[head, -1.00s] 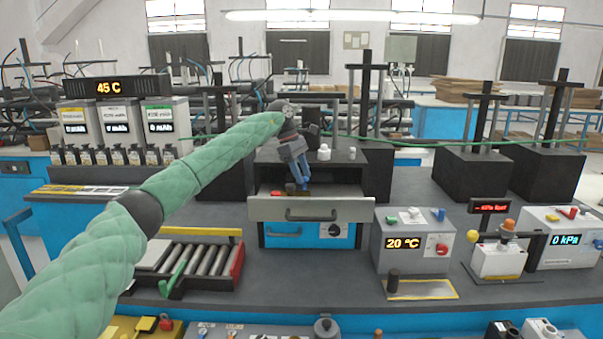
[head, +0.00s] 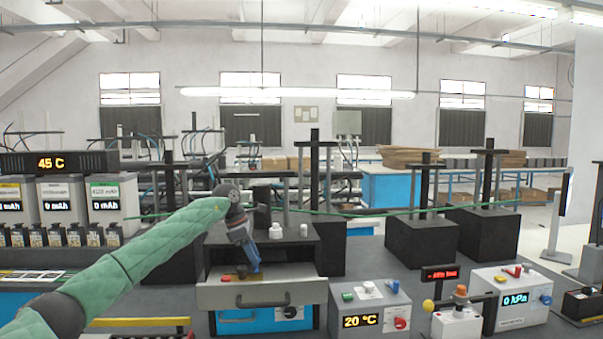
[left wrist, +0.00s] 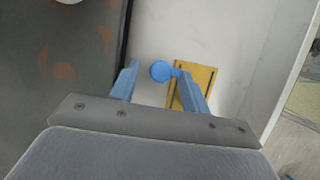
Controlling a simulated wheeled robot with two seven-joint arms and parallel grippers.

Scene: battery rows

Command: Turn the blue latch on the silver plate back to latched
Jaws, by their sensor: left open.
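My left gripper (head: 252,264) points down over the pulled-out drawer (head: 262,294) and is open; its blue fingers also show in the left wrist view (left wrist: 162,85). A round blue latch knob (left wrist: 161,71) with a short arm lies between the fingertips in the picture, left of the right finger. The arm meets a yellow plate (left wrist: 205,75) with dark slots, partly hidden behind that finger. The surface around it is pale, silvery grey (left wrist: 228,40). I cannot tell whether a finger touches the latch. My right gripper is not in view.
A grey 20 °C box (head: 370,308) stands right of the drawer. Further right are a small white unit (head: 455,325) and a 0 kPa box (head: 512,297). White capped jars (head: 276,231) stand on the cabinet above the drawer. Battery testers (head: 65,200) are at the left.

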